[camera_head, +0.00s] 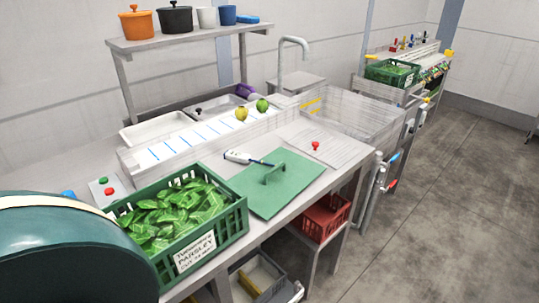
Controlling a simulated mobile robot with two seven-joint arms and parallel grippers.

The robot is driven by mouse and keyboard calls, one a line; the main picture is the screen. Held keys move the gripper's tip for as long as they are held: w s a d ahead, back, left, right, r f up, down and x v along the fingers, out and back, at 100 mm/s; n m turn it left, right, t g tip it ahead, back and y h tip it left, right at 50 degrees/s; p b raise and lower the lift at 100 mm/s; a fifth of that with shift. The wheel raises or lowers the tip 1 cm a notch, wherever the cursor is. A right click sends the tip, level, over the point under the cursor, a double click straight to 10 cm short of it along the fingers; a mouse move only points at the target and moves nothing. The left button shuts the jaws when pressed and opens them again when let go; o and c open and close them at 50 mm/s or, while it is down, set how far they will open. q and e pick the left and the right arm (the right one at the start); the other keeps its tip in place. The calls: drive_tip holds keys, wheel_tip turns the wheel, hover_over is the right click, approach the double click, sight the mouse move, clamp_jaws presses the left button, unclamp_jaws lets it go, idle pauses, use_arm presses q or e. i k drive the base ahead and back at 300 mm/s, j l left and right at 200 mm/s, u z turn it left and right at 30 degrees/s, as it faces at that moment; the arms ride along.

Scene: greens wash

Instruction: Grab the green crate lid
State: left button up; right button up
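The green lid (283,191) is a flat panel with a raised bar handle on top. It lies on the steel bench in the middle of the view, and nothing is gripping it. A green slatted crate (236,222) full of green leaves stands to its left, open at the top, with a white label reading parsley. A white handheld probe (237,156) lies at the lid's far left edge, its dark tip at or over the lid. Neither of my grippers is in view.
A clear tank (365,119) with a tap (281,66) stands beyond. A red crate (322,218) sits below. The floor at right is clear.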

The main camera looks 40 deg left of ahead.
sight(268, 190)
drive_tip(key=u, duration=1.05)
